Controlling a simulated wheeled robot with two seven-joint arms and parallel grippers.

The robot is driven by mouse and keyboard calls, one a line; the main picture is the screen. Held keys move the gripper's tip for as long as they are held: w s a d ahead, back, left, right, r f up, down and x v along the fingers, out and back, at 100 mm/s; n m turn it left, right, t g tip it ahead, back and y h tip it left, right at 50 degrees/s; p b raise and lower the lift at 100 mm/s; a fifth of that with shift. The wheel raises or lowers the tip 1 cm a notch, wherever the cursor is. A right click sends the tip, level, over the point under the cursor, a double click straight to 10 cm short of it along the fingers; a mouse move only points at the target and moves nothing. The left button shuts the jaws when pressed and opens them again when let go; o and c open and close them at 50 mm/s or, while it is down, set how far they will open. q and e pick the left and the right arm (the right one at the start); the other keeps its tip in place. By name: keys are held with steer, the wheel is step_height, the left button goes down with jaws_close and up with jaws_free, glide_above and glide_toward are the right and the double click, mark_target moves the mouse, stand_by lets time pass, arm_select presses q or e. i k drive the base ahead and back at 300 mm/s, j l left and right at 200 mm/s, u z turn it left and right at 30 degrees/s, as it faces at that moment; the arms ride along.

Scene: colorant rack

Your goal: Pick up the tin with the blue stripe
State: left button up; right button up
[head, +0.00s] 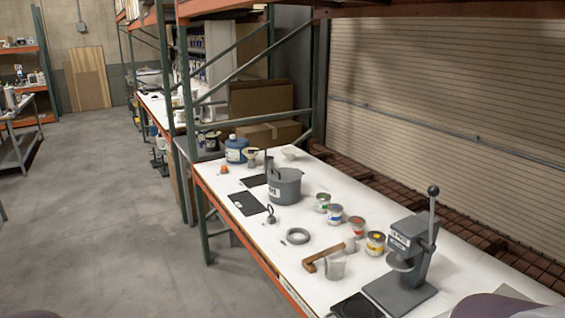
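The tin with the blue stripe (335,215) stands upright on the white bench top, in a slanting row of small tins. A tin with a green stripe (323,203) stands just behind it to the left. A tin with a red stripe (357,227) stands in front of it to the right, and a tin with a yellow stripe (375,244) stands at the near end. Neither of my grippers shows in the head view.
A grey press (402,262) with an upright lever stands at the near right. A blue container (236,150) is at the far end.

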mark_target(333, 219)
steer(key=i+j+u, duration=0.2)
steer(key=i, duration=1.75)
steer(key=i+z, duration=0.3)
steer(key=z, duration=0.15)
steer(key=i+j+z, duration=0.1)
steer(key=i+z, duration=0.35)
steer(key=i+j+z, duration=0.15)
steer(key=z, duration=0.3)
steer(key=i+z, duration=0.1)
steer(key=z, duration=0.35)
steer(key=i+z, duration=0.1)
steer(key=z, duration=0.4)
steer(key=i+z, duration=0.1)
steer(key=z, duration=0.35)
